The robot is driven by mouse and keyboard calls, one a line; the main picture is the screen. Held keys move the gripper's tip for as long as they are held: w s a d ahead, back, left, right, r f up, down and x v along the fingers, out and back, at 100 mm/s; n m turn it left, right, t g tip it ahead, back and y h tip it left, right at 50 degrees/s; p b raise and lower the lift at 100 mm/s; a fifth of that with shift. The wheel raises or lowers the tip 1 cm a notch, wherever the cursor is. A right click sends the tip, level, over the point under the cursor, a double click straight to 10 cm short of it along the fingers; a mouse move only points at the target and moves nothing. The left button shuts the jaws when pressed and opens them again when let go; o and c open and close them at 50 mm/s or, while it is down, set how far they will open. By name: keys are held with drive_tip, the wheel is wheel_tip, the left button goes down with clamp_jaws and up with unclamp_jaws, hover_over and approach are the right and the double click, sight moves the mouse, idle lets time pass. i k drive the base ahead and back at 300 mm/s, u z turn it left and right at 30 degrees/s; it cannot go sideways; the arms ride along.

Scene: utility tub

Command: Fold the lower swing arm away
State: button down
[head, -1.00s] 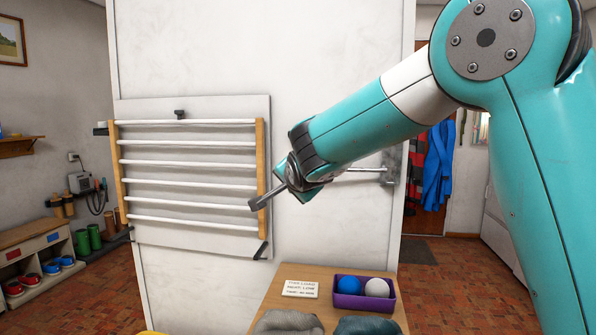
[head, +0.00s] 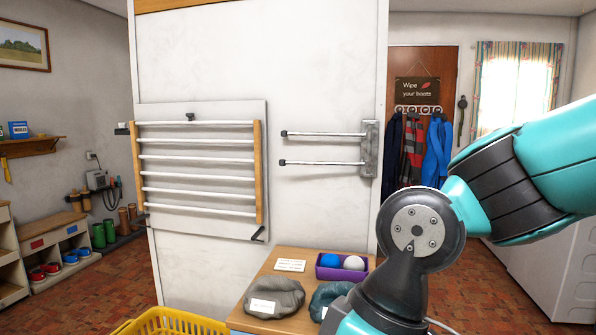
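Two grey swing arms reach left from a metal wall bracket (head: 370,150) on the right part of the white panel. The upper swing arm (head: 325,134) and the lower swing arm (head: 325,163) run nearly level and parallel, one above the other, with dark caps at their left ends. Both look turned along the panel; the exact gap to it cannot be told. Nothing touches either arm. My gripper is out of the picture; only my teal arm links show at the right and lower right.
A drying rack (head: 195,170) with wooden sides hangs on the panel to the left. Space before the swing arms is clear.

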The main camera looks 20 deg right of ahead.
sight(282, 163)
drive_tip(key=z, duration=0.05)
drive_tip(key=k, duration=0.6)
drive_tip(key=u, duration=0.85)
drive_tip(key=i, duration=1.45)
drive_tip(key=z, duration=0.7)
drive_tip(key=i, duration=0.55)
drive_tip(key=z, duration=0.5)
